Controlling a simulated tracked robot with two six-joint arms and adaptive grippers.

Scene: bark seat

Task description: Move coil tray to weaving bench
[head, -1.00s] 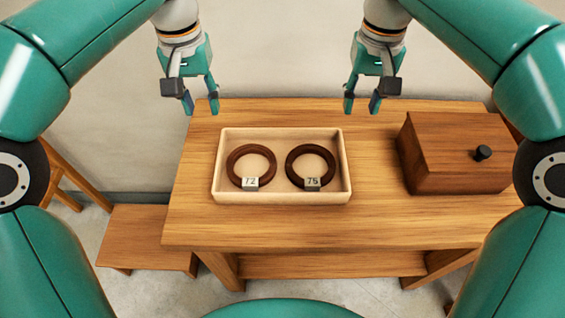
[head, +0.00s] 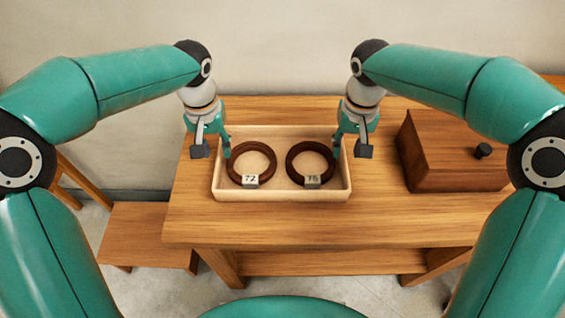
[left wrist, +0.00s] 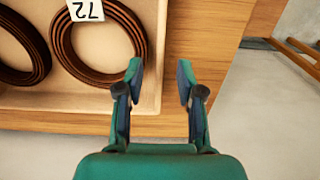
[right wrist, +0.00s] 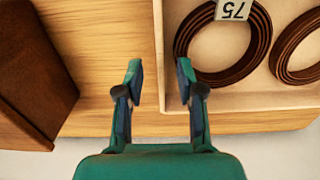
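The coil tray (head: 282,195) is a pale, shallow wooden box on a wooden table (head: 320,225). It holds two dark brown coils, one tagged 72 (head: 235,166) and one tagged 75 (head: 293,166). My left gripper (head: 225,148) is open at the tray's left wall; in the left wrist view its fingers (left wrist: 160,75) are either side of that wall. My right gripper (head: 340,146) is open at the right wall; in the right wrist view its fingers (right wrist: 160,75) are either side of it. I cannot tell which surface is the weaving bench.
A brown lidded box (head: 450,160) with a black knob stands on the table, right of the tray. A low wooden bench (head: 150,235) stands on the floor at left. Another wooden edge (head: 555,83) shows at far right. The table's front strip is clear.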

